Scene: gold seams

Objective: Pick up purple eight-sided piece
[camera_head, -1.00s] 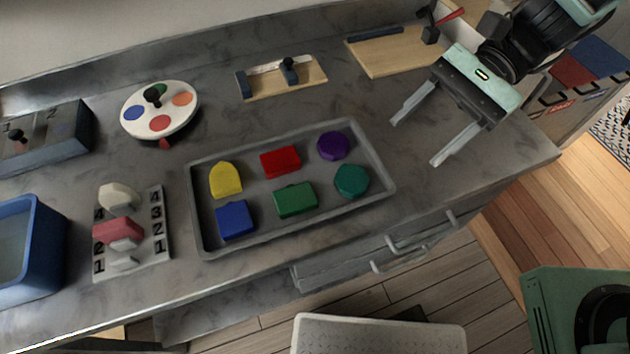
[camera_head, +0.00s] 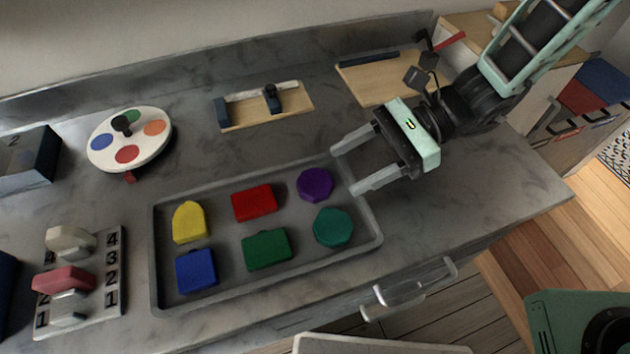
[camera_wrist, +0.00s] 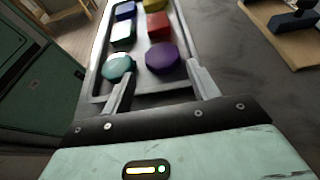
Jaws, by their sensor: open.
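The purple eight-sided piece (camera_head: 315,184) lies in the grey tray (camera_head: 160,290), at its back right corner. It also shows in the wrist view (camera_wrist: 162,58), ahead of the fingers and nearer the right one. A teal many-sided piece (camera_head: 333,227) lies in front of it, and shows beside the left finger in the wrist view (camera_wrist: 117,67). My gripper (camera_head: 343,172) is open and empty, its fingers pointing left at the tray's right end. The fingertips are close to the purple piece, with a gap still between them and it.
Red (camera_head: 254,203), green (camera_head: 266,249), yellow (camera_head: 188,222) and blue (camera_head: 196,271) pieces share the tray. A wooden board (camera_head: 385,78) and a small wooden fixture (camera_head: 265,105) stand behind. A disc with coloured spots (camera_head: 129,141) is at left. Bare counter lies right of the tray.

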